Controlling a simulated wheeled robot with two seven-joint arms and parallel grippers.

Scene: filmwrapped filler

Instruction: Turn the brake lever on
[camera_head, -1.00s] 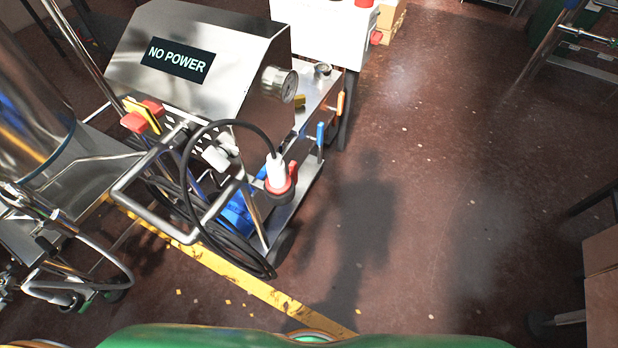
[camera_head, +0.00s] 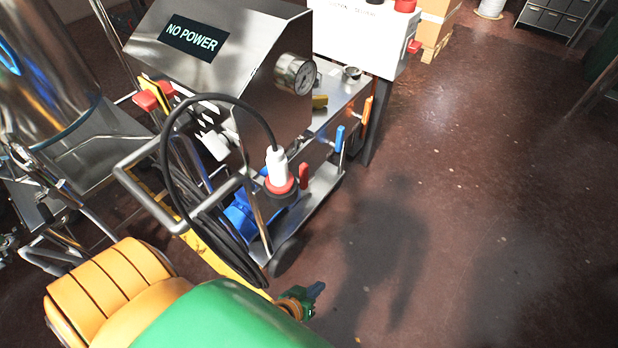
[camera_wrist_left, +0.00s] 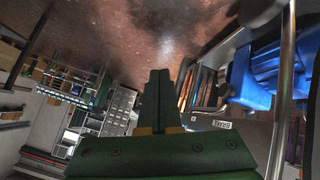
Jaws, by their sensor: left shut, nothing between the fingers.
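A machine cart carries a steel box (camera_head: 215,60) with a "NO POWER" sign (camera_head: 194,38). Several small levers show on the cart: a red one (camera_head: 304,173), a blue one (camera_head: 340,138) and an orange one (camera_head: 367,109). I cannot tell which is the brake lever. The left wrist view has a small white label (camera_wrist_left: 221,124) that seems to read "BRAKE", on the cart's lower part. My left gripper (camera_head: 316,290) is shut and empty, in front of the cart's near end, apart from the levers. Its closed fingers point away in the wrist view (camera_wrist_left: 160,78). My right gripper is out of view.
A bent steel handle (camera_head: 150,190) and a looped black cable (camera_head: 168,150) stick out at the cart's near end. A white plug (camera_head: 276,160) stands in a red-rimmed socket. A steel tank (camera_head: 45,75) is at the left. The floor (camera_head: 470,200) to the right is clear.

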